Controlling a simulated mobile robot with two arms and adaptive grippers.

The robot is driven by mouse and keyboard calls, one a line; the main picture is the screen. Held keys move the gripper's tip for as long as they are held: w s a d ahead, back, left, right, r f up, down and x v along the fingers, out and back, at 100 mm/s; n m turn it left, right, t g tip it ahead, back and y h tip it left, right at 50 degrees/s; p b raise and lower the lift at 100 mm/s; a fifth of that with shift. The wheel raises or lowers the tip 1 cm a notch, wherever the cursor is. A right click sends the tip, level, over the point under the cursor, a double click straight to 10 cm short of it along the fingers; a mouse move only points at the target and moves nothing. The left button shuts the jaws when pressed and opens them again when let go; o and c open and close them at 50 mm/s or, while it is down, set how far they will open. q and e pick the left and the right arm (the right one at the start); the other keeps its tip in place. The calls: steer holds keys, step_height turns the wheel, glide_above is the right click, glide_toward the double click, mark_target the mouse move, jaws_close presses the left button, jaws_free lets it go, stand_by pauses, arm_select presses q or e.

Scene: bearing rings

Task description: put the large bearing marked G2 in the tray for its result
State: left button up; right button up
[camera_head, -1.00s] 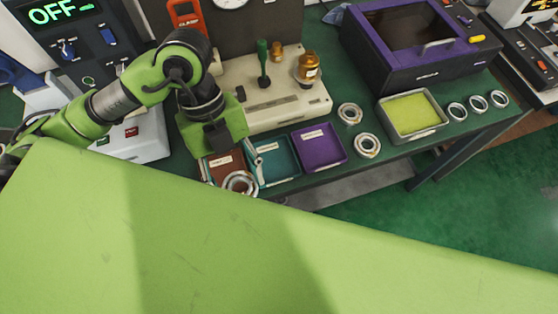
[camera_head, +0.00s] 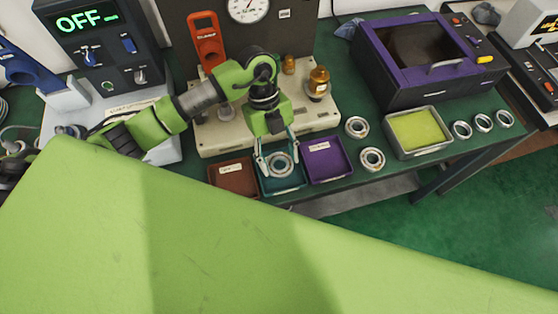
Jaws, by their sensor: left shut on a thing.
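My left gripper (camera_head: 280,166) points down with its two fingers on either side of a silver bearing ring (camera_head: 281,161), shut on it. The ring is over the teal tray (camera_head: 272,188), the middle of three small trays; I cannot tell whether it touches the tray floor. No G2 mark can be read on it. The brown tray (camera_head: 233,186) is to the left and the purple tray (camera_head: 324,169) to the right. Both look empty, and their labels are too small to read. My right gripper is not in view.
Two rings (camera_head: 357,127) (camera_head: 372,159) lie right of the purple tray. A metal tray with a yellow-green pad (camera_head: 417,131) and several more rings (camera_head: 483,122) are farther right. A beige fixture (camera_head: 213,136) with an amber bottle (camera_head: 318,83) stands behind the trays.

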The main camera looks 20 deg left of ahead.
mark_target(279, 164)
arm_select(q)
step_height(279, 164, down, 2)
steer(key=shift+d+f+p, duration=0.1)
steer(key=shift+p, duration=0.5)
steer(key=shift+f, duration=0.6)
steer(key=o, duration=1.1)
steer(key=shift+o, duration=0.2)
